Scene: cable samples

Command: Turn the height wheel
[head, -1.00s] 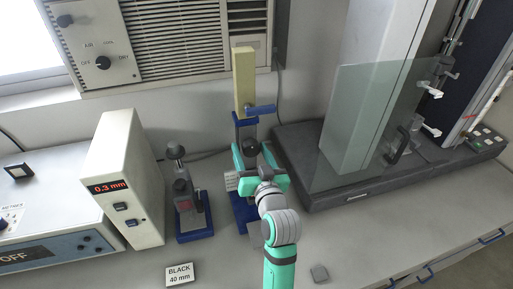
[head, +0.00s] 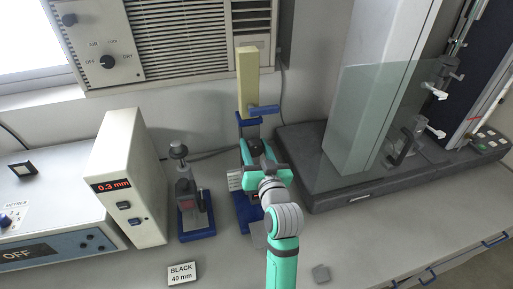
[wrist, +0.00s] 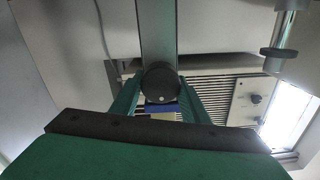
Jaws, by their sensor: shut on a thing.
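The height wheel is a dark round knob (wrist: 160,82) on the front of an upright column, in the middle of the wrist view. In the head view it shows as a small dark shape (head: 255,147) on the blue stand (head: 248,128), partly covered by my gripper. My gripper (head: 257,154) is shut on the wheel, with one green finger on each side of it. The wheel's lower part and the stand's lower column are partly hidden in the head view.
A yellow block (head: 248,80) and a blue lever (head: 264,111) stand above the wheel. A smaller blue-based stand (head: 190,205) and a display box (head: 125,180) reading 0.3 mm are at left. A glass-shielded machine (head: 385,125) stands at right.

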